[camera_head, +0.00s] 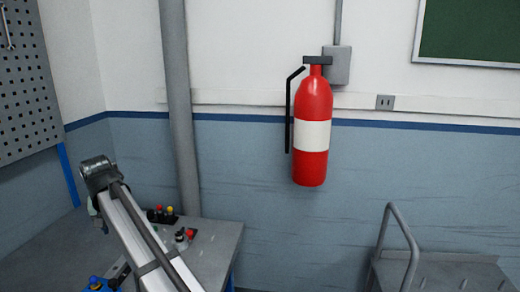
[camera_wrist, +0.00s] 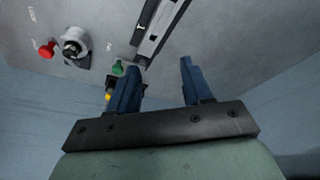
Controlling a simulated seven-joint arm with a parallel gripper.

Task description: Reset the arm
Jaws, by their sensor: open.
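My gripper (camera_wrist: 159,64) shows in the wrist view with its two blue fingers apart and nothing between them. The fingers point toward a grey panel surface (camera_wrist: 85,15) with controls and a light rail with dark strips (camera_wrist: 158,28). The rail lies beyond the fingertips, and I see no contact. In the head view, a long light beam with a dark strip (camera_head: 150,240) rises from the bottom edge to a grey rounded end (camera_head: 100,172). A small pale piece shows beside that end; I cannot tell whether it is my gripper.
In the wrist view, a red button (camera_wrist: 46,50), a round knob (camera_wrist: 74,44) and a green button (camera_wrist: 118,68) sit left of the fingers. In the head view, a grey bench (camera_head: 222,240) carries controls. A fire extinguisher (camera_head: 312,95) hangs on the wall; a metal frame (camera_head: 405,235) stands right.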

